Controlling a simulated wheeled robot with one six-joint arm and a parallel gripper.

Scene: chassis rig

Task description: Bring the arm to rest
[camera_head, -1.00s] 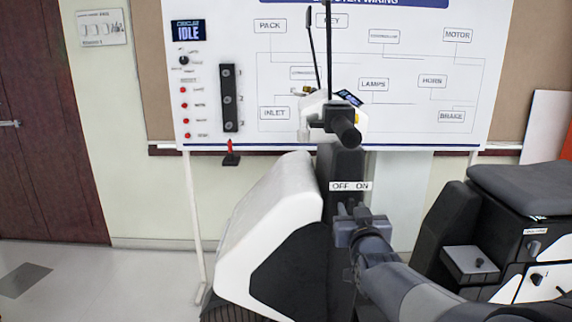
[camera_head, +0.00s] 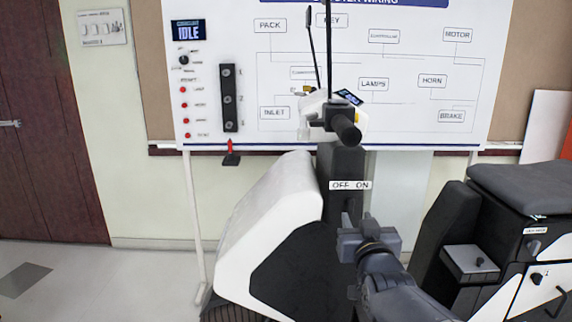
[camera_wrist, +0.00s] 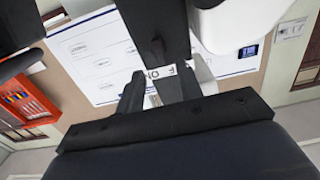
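My gripper (camera_head: 356,222) is in front of the scooter's dark steering column (camera_head: 342,165), just below the OFF ON label (camera_head: 350,185). Its fingers appear apart, with nothing seen between them. In the wrist view, my gripper (camera_wrist: 160,92) shows two dark fingers with a gap, and the label (camera_wrist: 160,72) appears upside down beyond them. Whether the gripper touches the column cannot be told. My forearm reaches in from the lower right of the head view.
The scooter's white front shield (camera_head: 265,220) is left of my gripper, its handlebar grip (camera_head: 346,131) above. A black seat (camera_head: 525,185) and side panel with knobs (camera_head: 480,262) stand right. A wiring board (camera_head: 420,60) is behind. The floor at left (camera_head: 100,285) is clear.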

